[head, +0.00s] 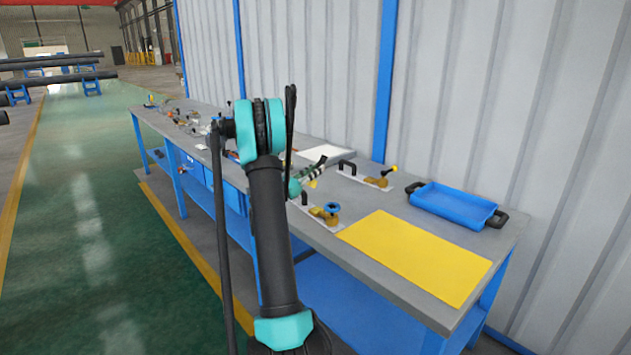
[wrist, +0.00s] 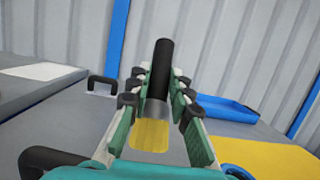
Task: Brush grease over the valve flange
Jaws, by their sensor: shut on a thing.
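My gripper (head: 318,172) is over the bench's middle. In the wrist view its green-padded fingers (wrist: 158,112) are closed around a brush with a black handle (wrist: 163,62), a grey metal ferrule and yellow bristles (wrist: 150,136). The bristles point back toward the wrist camera. In the head view, a brass valve with a blue handwheel (head: 332,207) sits on a white plate just front-right of the gripper. A second brass valve with a yellow top (head: 380,182) is farther back. I cannot tell which bears the flange to grease. The brush appears apart from both.
A yellow mat (head: 415,257) lies at the bench's near right, with a blue tray (head: 453,206) with black handles behind it. Black handles (head: 347,167) stand up from the valve plates. A white sheet (head: 325,153) and small clutter lie farther left. A corrugated wall runs behind.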

